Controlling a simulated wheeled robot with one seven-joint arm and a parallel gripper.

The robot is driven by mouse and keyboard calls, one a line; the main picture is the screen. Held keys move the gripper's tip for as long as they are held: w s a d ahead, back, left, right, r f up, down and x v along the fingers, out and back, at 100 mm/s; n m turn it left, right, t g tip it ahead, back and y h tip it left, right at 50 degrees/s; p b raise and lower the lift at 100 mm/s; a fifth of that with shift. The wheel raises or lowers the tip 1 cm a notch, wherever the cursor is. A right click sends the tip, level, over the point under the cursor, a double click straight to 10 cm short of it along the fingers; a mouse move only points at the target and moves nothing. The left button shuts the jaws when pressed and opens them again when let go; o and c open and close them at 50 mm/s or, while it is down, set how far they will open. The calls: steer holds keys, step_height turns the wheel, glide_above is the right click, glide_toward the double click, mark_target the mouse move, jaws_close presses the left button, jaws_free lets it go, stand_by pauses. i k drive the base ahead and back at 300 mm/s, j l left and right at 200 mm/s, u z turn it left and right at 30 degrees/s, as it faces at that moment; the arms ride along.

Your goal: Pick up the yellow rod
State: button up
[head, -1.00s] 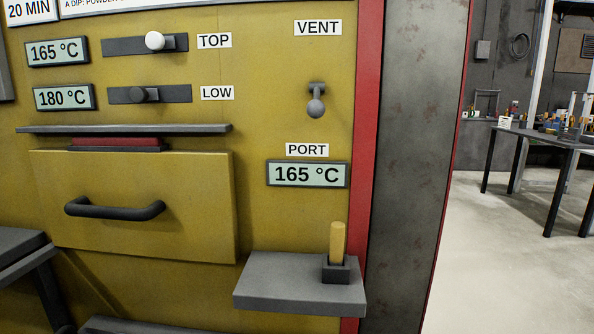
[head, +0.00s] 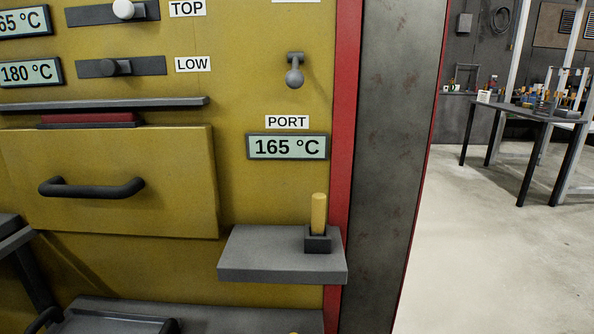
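The yellow rod (head: 319,213) stands upright in a small dark square holder (head: 318,241). The holder sits at the right end of a grey shelf (head: 270,262) on the front of the yellow oven. The rod's lower end is hidden inside the holder. My gripper is not in view.
Above the shelf are the PORT display (head: 287,147) reading 165 °C and a grey vent lever (head: 294,72). A drawer with a black handle (head: 92,188) is at the left. A grey surface (head: 230,312) lies below the shelf. Open floor (head: 500,250) and a table (head: 530,113) are at the right.

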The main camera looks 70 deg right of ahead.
mark_target(318, 199)
steer(key=k+l+u, duration=0.15)
steer(key=k+l, duration=0.25)
steer(key=k+l+u, duration=0.15)
steer(key=k+l, duration=0.15)
steer(key=k, duration=0.3)
steer(key=k+l+u, duration=0.15)
steer(key=k+l, duration=0.15)
steer(key=k, duration=0.2)
steer(key=k+l+u, duration=0.15)
steer(key=k, duration=0.35)
